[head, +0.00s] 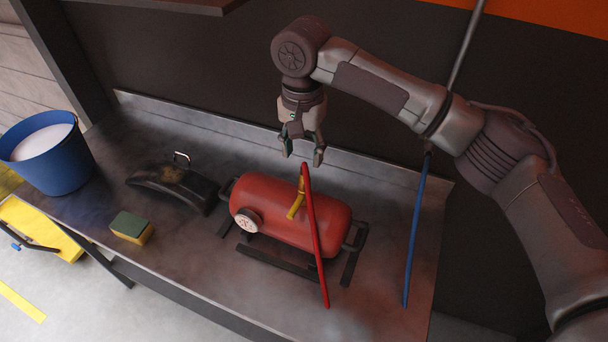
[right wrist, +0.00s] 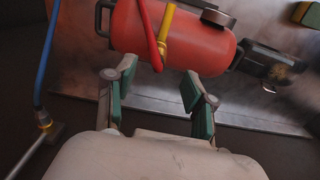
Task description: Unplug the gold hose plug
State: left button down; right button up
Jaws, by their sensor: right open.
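A gold plug (head: 298,203) stands on top of the red air tank (head: 270,208), at the end of a red hose (head: 316,240). In the right wrist view the gold plug (right wrist: 166,32) is beside the red hose (right wrist: 150,38), beyond the fingertips. My right gripper (head: 303,158) is open and empty. It points down above and behind the tank, apart from the plug. In the right wrist view its two fingers (right wrist: 159,78) are spread with a clear gap. The left gripper does not show.
A blue hose (head: 415,230) hangs at the bench's right side; its brass-coloured fitting (right wrist: 44,121) shows in the right wrist view. A dark battered part (head: 170,186), a sponge (head: 131,227) and a blue bucket (head: 50,160) are left of the tank. A wall closes the back.

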aim_at(304, 168)
jog(key=shift+f, duration=0.1)
jog(key=shift+w+d+f, duration=0.1)
jog(key=shift+w+f, duration=0.1)
jog(key=shift+f, duration=0.05)
notch_tip(304, 168, down, 3)
jog(key=b, duration=0.4)
jog(key=shift+w+d+f, duration=0.1)
jog(key=shift+w+f, duration=0.05)
jog(key=f+b, duration=0.2)
jog(key=shift+b, duration=0.35)
notch_tip(304, 168, down, 2)
jog(key=shift+f+p, duration=0.2)
jog(key=shift+p, duration=0.3)
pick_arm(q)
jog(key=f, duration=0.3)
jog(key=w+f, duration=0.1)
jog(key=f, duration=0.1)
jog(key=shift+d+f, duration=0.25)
pick_arm(e)
jog(key=shift+f, duration=0.45)
pick_arm(q)
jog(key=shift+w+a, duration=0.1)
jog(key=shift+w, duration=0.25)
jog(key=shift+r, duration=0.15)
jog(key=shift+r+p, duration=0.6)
jog(key=shift+p, duration=0.2)
